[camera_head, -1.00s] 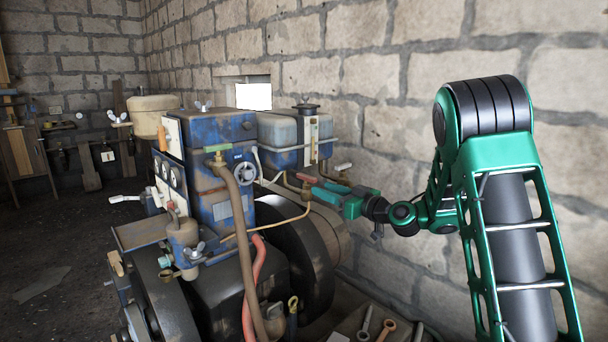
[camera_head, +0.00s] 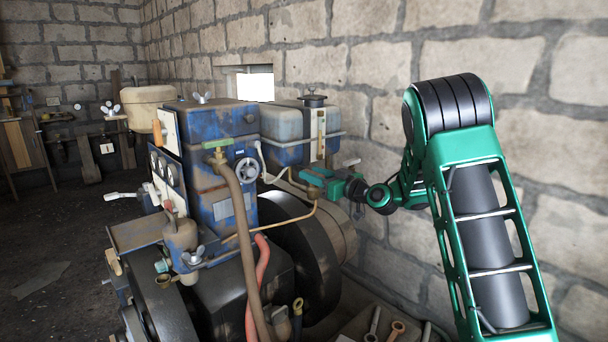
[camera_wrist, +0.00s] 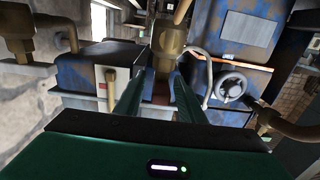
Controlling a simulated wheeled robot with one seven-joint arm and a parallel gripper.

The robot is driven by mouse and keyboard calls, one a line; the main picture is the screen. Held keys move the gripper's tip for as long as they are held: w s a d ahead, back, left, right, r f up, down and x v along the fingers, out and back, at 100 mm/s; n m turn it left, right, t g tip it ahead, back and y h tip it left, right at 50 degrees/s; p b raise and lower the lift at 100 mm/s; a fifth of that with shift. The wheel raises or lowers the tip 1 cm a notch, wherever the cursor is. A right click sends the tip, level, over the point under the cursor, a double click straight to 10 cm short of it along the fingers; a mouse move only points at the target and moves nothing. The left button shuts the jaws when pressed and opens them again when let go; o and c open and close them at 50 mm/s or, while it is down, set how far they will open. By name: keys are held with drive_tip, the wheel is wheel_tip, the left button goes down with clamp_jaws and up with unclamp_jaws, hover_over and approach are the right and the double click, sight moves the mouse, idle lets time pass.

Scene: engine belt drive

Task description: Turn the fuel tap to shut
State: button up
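The fuel tap is a brass fitting (camera_head: 312,191) on the thin copper pipe below the fuel tank (camera_head: 285,128). In the wrist view its brass body (camera_wrist: 168,48) stands just beyond the fingertips. Its red handle (camera_wrist: 160,92) shows between the fingers, partly hidden; in the head view my gripper covers most of it. My gripper (camera_head: 328,183) reaches the tap from the right. In the wrist view my gripper (camera_wrist: 159,82) has its two green fingers apart, one on each side of the handle; firm contact is not visible.
A blue engine block (camera_head: 220,160) with a round handwheel (camera_head: 247,171) stands left of the tap. A dark flywheel (camera_head: 315,260) is below. The block wall (camera_head: 440,70) is close behind.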

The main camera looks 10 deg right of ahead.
drive_tip(key=shift+x, duration=2.1)
clamp_jaws()
